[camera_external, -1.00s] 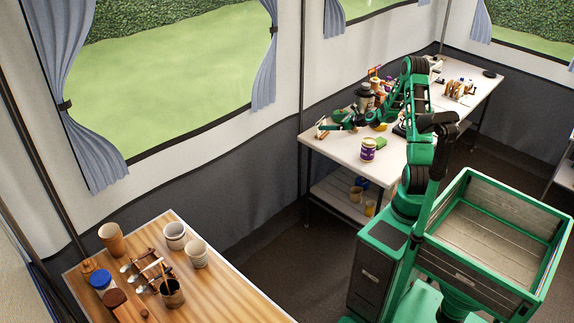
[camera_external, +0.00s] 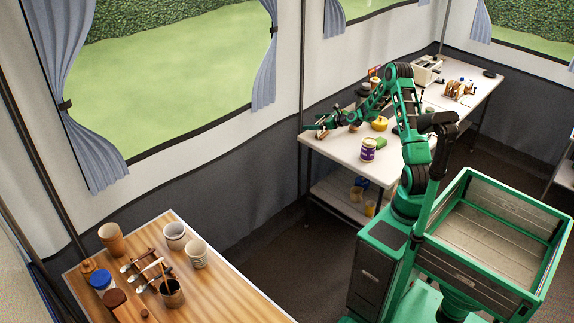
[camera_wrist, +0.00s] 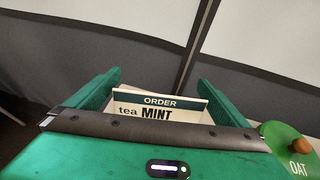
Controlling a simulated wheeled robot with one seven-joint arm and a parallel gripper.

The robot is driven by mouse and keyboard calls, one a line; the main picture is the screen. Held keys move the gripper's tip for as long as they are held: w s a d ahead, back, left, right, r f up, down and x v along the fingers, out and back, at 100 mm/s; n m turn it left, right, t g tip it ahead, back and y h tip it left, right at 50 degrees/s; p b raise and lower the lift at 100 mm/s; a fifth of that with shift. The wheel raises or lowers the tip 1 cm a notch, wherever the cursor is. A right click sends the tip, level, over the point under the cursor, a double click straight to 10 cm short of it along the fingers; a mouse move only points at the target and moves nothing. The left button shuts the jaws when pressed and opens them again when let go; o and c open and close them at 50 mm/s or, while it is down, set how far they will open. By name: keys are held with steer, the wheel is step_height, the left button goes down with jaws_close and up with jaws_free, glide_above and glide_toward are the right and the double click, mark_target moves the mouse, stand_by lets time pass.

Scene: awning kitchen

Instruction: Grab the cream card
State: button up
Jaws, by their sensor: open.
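The cream card (camera_wrist: 158,105) stands upright in the wrist view, with a dark "ORDER" band and the words "tea MINT". It appears between the two green fingers of my gripper (camera_wrist: 158,80), which is open. The card's lower part is hidden behind the dark bar of my gripper. In the external view my gripper (camera_external: 318,124) is at the left end of the white table (camera_external: 328,148). The card is too small and covered there to make out clearly. I cannot tell whether the fingers touch it.
A green OAT lid with a wooden knob (camera_wrist: 290,145) lies right of my gripper in the wrist view. A purple jar (camera_external: 367,150) and a yellow pot (camera_external: 379,124) stand farther right on the table. Grey tent wall rises behind the card.

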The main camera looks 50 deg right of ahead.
steer(key=c, duration=1.3)
steer(key=shift+c, duration=0.2)
steer(key=shift+r, duration=0.1)
